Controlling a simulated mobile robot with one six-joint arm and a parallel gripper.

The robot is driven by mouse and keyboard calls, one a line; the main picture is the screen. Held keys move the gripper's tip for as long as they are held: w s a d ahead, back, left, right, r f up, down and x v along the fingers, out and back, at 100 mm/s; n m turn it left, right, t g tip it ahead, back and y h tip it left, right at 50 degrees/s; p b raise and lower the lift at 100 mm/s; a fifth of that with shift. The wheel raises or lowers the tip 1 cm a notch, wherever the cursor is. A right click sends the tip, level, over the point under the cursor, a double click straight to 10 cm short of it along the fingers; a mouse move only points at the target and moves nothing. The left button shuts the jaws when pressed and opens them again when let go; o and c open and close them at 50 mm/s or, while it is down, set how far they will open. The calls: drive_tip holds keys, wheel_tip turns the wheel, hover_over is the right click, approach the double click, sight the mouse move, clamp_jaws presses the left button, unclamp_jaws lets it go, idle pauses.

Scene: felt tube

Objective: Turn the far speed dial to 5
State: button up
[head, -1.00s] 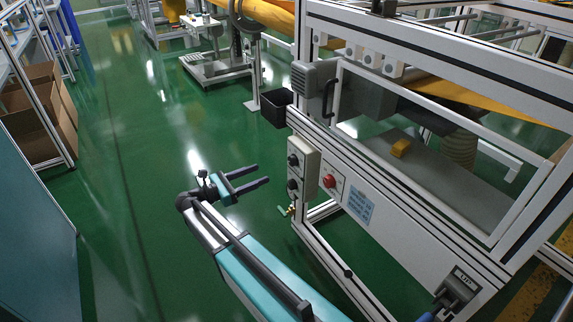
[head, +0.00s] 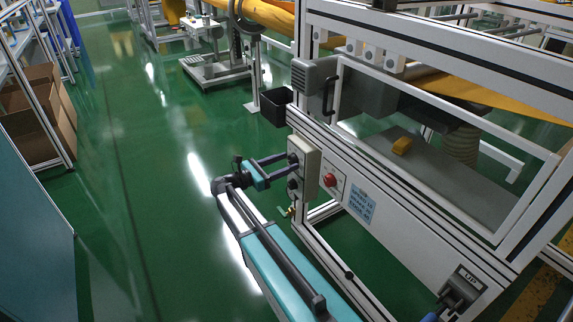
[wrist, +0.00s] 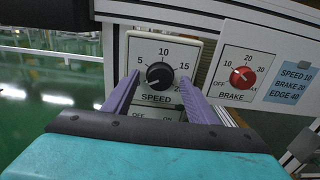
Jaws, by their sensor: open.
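The black speed dial (wrist: 159,75) sits on a pale panel marked SPEED in the wrist view, with 5 at left, 10 on top and 15 at right. Its pointer is too small to read surely. In the head view it appears to be the upper black knob (head: 292,158) on the grey control box (head: 309,172). My gripper (head: 286,165) is open in front of that box. In the wrist view its two purple fingers (wrist: 159,78) stand left and right of the dial. I cannot tell whether they touch it.
A red brake dial (wrist: 243,76) is to the right, beside a blue note (wrist: 296,75) reading SPEED 10, BRAKE 20, EDGE 40. A second black knob (head: 293,184) is below, its label partly hidden by my gripper. The green floor (head: 150,200) at left is clear.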

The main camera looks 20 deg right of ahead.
drive_tip(key=shift+d, duration=0.25)
drive_tip(key=shift+c, duration=0.4)
drive_tip(key=c, duration=1)
drive_tip(key=shift+m, duration=0.5)
drive_tip(key=m, duration=0.8)
drive_tip(key=shift+f+m+b, duration=0.1)
drive_tip(key=shift+m+b, duration=0.2)
drive_tip(key=shift+b, duration=0.05)
drive_tip(key=shift+m+b, duration=0.35)
drive_tip(key=shift+m, duration=0.75)
